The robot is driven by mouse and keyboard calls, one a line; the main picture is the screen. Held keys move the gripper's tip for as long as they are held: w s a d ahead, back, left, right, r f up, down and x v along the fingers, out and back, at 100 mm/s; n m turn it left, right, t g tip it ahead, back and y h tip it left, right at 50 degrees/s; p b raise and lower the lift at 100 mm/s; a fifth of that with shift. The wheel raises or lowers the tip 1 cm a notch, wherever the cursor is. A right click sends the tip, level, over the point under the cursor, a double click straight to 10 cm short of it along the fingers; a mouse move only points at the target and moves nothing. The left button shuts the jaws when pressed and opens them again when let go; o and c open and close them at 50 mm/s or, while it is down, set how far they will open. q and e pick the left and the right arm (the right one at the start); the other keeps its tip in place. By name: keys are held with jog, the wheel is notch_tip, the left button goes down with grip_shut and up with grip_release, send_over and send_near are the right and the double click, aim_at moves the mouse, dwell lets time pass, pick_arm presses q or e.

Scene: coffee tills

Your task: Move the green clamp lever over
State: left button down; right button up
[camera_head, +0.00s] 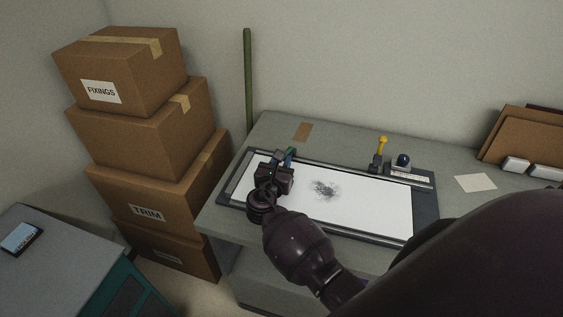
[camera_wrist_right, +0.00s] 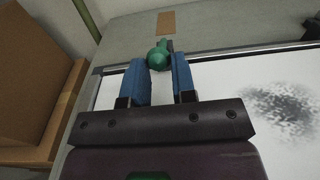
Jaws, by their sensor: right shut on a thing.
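The green clamp lever (camera_wrist_right: 158,56) has a rounded knob and stands at the back left of a flat framed board (camera_head: 426,213) with a white sheet (camera_head: 370,205). In the head view only a little of the lever (camera_head: 290,152) shows beside my gripper. My right gripper (camera_head: 284,157) is over the board's left end. In the right wrist view its two blue fingers (camera_wrist_right: 156,60) are closed on the lever's knob, one on each side. The lever's lower part is hidden. My left gripper is not in view.
A yellow lever (camera_head: 383,142) and a dark blue knob (camera_head: 403,160) stand at the board's back right. Stacked cardboard boxes (camera_head: 140,140) rise left of the bench (camera_head: 270,125). A green pole (camera_head: 248,80) leans behind. The sheet has a dark smudge (camera_head: 325,189).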

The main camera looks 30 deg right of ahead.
jog(key=shift+s+a+f+b, duration=0.15)
jog(key=shift+s+f+b, duration=0.1)
jog(key=shift+f, duration=0.35)
jog(key=shift+s+a+f+b, duration=0.15)
jog(key=shift+f+b, duration=0.1)
jog(key=shift+f, duration=0.3)
jog(key=o, duration=0.8)
jog(key=shift+f, duration=0.15)
jog(key=shift+s+a+f, duration=0.1)
jog(key=shift+s+a, duration=0.15)
jog(key=shift+a, duration=0.05)
jog(key=v, duration=0.8)
jog(key=shift+a+r, duration=0.25)
jog(key=shift+r, duration=0.1)
jog(key=shift+s+a+r, duration=0.25)
jog(key=shift+s+a, duration=0.25)
jog(key=shift+s, duration=0.05)
